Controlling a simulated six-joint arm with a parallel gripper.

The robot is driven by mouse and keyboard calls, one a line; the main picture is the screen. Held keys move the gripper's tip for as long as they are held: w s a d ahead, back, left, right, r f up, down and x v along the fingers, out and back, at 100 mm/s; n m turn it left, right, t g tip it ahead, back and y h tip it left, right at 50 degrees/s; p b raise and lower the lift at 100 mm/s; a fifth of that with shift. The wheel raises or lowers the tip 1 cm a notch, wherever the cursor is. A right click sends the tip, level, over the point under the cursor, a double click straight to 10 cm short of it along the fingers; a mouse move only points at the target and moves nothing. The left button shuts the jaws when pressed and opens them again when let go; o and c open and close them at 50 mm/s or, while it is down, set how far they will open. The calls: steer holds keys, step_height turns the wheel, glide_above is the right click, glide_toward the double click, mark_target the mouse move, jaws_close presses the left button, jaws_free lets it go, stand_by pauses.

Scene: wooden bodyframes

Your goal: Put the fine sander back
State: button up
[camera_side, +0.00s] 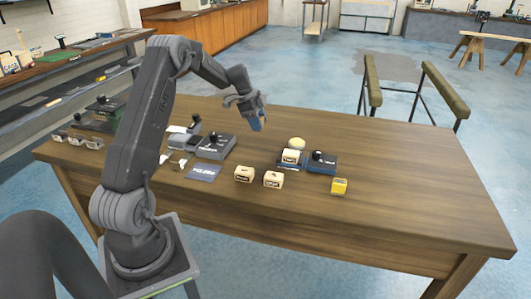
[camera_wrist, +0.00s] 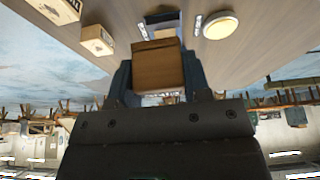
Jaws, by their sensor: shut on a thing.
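My gripper (camera_side: 257,121) is up in the air above the back part of the table, left of the cream disc. In the wrist view my gripper (camera_wrist: 158,82) is shut on a brown block (camera_wrist: 157,66), with one dark finger on each side. No label that marks it as the fine sander can be read. In the side view the block is mostly hidden and a blue patch shows at the fingertips. Two pale labelled blocks, a left one (camera_side: 244,174) and a right one (camera_side: 273,179), sit on the table. Another pale block (camera_side: 291,156) sits by a dark blue holder (camera_side: 322,168).
A round cream disc (camera_side: 297,142) lies behind the holder. The table's right side is clear.

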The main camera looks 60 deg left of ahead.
steer(key=s+a, duration=0.6)
steer(key=s, duration=0.3)
glide_above(263, 154)
steer(key=s+a, duration=0.1)
step_height(263, 154, down, 7)
steer(key=shift+f, duration=2.2)
steer(key=shift+f, duration=0.15)
steer(key=o, duration=0.9)
